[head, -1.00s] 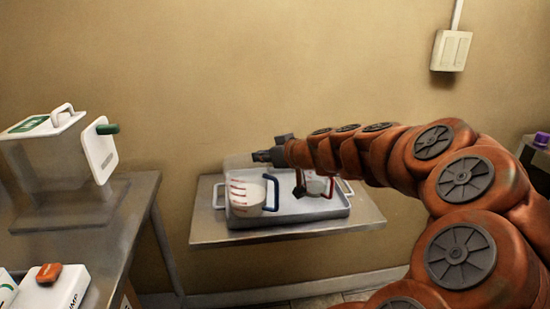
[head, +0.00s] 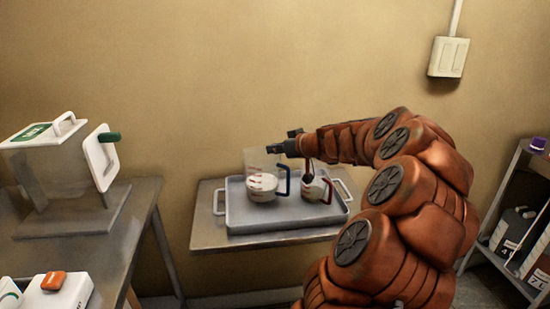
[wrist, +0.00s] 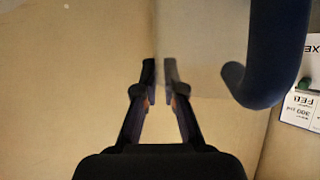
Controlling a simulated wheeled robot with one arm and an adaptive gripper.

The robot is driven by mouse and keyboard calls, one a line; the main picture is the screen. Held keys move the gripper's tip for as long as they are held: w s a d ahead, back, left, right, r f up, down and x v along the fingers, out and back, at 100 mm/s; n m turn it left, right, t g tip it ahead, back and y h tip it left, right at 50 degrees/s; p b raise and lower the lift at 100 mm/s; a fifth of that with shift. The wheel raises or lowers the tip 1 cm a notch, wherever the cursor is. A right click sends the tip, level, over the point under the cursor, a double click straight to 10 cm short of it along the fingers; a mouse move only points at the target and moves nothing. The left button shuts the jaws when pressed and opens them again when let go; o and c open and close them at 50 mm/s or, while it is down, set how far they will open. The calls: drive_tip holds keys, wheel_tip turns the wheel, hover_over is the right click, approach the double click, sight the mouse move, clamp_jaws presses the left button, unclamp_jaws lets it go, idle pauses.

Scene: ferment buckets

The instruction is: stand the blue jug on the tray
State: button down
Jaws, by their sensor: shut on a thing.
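The blue jug is a clear jug (head: 262,183) with red marks, white contents and a blue handle (head: 282,183). It stands upright at the left part of the grey tray (head: 240,218) in the head view. I cannot tell whether its base touches the tray floor. My gripper (head: 274,148) is at its upper rim, shut on the jug's wall. In the wrist view my fingers (wrist: 158,75) pinch the clear wall, with the blue handle (wrist: 270,60) to their right. The jug's base is out of the wrist view.
A second jug with a red handle (head: 314,190) stands on the tray to the right, partly behind my arm. The tray lies on a small metal table (head: 215,237). A steel bench (head: 120,215) stands left; a shelf with containers (head: 515,215) stands right.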

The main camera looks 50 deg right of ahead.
sight(276, 158)
drive_tip(key=shift+w+d+f+p, duration=0.1)
drive_tip(key=shift+d+f+p, duration=0.05)
drive_tip(key=shift+f, duration=0.7)
drive_tip(key=shift+d+f+p, duration=0.1)
drive_tip(key=shift+f+p, duration=0.05)
drive_tip(key=shift+f, duration=0.8)
drive_tip(key=c, duration=1.3)
unclamp_jaws()
drive_tip(key=b+v, duration=0.2)
drive_tip(key=v, duration=1)
